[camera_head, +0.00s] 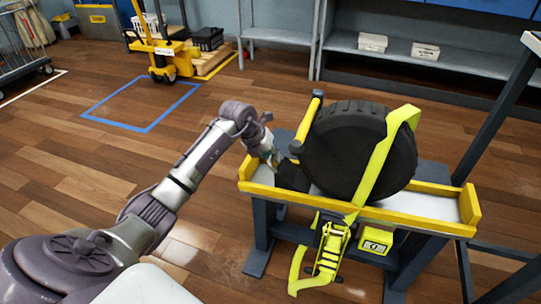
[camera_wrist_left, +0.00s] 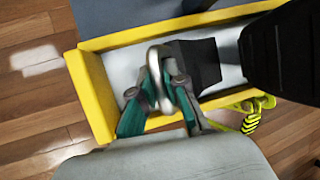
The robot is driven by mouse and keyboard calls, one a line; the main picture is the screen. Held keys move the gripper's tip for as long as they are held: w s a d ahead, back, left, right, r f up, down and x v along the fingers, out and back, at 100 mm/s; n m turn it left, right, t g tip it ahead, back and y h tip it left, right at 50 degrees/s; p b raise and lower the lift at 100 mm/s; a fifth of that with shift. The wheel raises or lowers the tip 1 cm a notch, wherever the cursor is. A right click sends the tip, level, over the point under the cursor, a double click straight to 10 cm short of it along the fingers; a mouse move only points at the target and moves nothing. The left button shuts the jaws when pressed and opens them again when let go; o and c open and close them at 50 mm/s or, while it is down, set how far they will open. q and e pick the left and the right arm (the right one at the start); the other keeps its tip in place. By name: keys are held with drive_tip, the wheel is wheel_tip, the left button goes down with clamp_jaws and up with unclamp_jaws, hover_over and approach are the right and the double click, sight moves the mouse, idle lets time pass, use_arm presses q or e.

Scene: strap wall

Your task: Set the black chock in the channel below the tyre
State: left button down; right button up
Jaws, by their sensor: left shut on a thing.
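The black tyre (camera_head: 350,150) stands upright in the white-floored channel (camera_head: 425,206) of a yellow-edged stand, a yellow-green strap (camera_head: 376,165) over it. The black chock (camera_head: 292,177) is at the tyre's left, over the channel's left part. In the left wrist view the chock (camera_wrist_left: 200,62) shows between the yellow walls, with a gap to the tyre (camera_wrist_left: 285,50). My left gripper (camera_head: 274,157) is shut on the chock by what looks like its metal loop handle (camera_wrist_left: 155,72). Whether the chock touches the channel floor, I cannot tell. My right gripper is out of view.
A yellow post (camera_head: 307,121) rises close behind the chock. A ratchet buckle (camera_head: 332,246) and loose strap hang on the stand's front beside a small yellow box (camera_head: 376,241). The channel's left end is clear. A shelf (camera_head: 430,70) stands behind.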

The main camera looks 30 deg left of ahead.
use_arm(q)
drive_tip(key=c, duration=1.1)
unclamp_jaws()
drive_tip(key=shift+d+f, duration=0.1)
drive_tip(key=shift+d, duration=0.05)
drive_tip(key=shift+s+r, duration=0.1)
drive_tip(key=shift+r, duration=0.15)
drive_tip(key=v, duration=1.1)
drive_tip(key=shift+r, duration=0.25)
drive_tip(key=shift+s, duration=0.1)
